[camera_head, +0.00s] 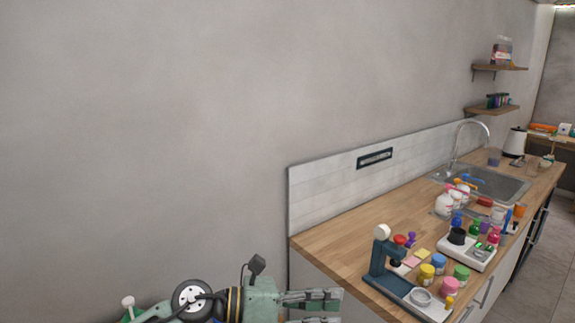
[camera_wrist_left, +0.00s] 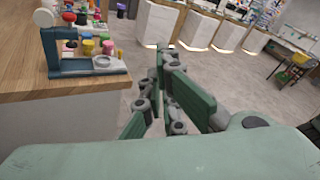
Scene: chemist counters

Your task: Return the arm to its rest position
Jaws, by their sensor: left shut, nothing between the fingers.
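My left gripper (camera_head: 314,307) shows at the bottom of the head view, its arm coming in from the left. Its green fingers are together with nothing between them. It is in front of the near left end of the wooden counter (camera_head: 325,239), apart from it. In the left wrist view the left gripper (camera_wrist_left: 168,62) points out over open floor, with the counter corner (camera_wrist_left: 25,85) to its left. My right gripper is in neither view.
A blue stand (camera_head: 386,262) is at the counter's near edge, beside several colored jars and a white scale (camera_head: 468,252). A sink (camera_head: 488,185) with a tap lies farther back. Grey floor (camera_wrist_left: 220,75) is clear beyond the gripper.

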